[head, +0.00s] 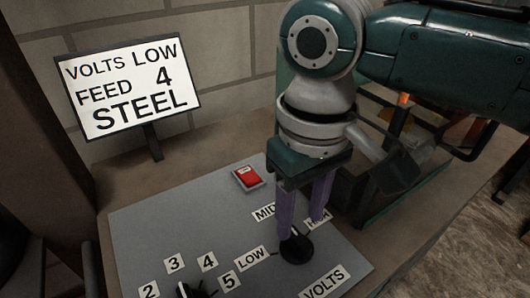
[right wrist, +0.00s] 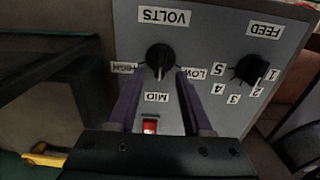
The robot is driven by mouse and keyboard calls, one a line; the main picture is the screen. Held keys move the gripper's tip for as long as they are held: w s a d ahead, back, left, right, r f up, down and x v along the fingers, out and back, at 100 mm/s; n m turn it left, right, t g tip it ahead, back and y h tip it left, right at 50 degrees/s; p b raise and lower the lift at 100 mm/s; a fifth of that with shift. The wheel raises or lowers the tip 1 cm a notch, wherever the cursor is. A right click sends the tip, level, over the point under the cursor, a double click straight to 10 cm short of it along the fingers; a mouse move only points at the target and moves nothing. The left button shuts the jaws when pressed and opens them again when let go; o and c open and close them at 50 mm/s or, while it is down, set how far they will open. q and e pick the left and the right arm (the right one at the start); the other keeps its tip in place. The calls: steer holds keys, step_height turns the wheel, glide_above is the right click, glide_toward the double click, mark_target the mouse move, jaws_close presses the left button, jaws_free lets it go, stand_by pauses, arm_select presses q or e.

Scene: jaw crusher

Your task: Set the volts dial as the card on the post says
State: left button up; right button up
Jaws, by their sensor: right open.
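The white card (head: 132,85) on a post reads "VOLTS LOW, FEED 4, STEEL". The black volts dial (head: 296,249) is on the grey panel; it also shows in the right wrist view (right wrist: 159,57). There its pale pointer mark faces the MID label (right wrist: 157,97). The LOW label (head: 251,258) is left of the dial in the head view, and HIGH is partly hidden by a finger. My right gripper (head: 303,232) is open, its purple fingers pointing down at the dial. In the wrist view its fingertips (right wrist: 161,73) lie either side of the dial's lower edge; contact cannot be told. My left gripper is out of view.
A feed dial (right wrist: 251,69) with numbered labels is beside the volts dial, its pointer near 2. A red switch (head: 247,177) is on the grey panel (head: 170,215) behind the volts dial. Green machine framing stands behind my right arm.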

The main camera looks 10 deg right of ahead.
mark_target(297, 235)
steer(key=shift+f+b, duration=0.4)
steer(key=shift+f, duration=1.5)
jaws_close()
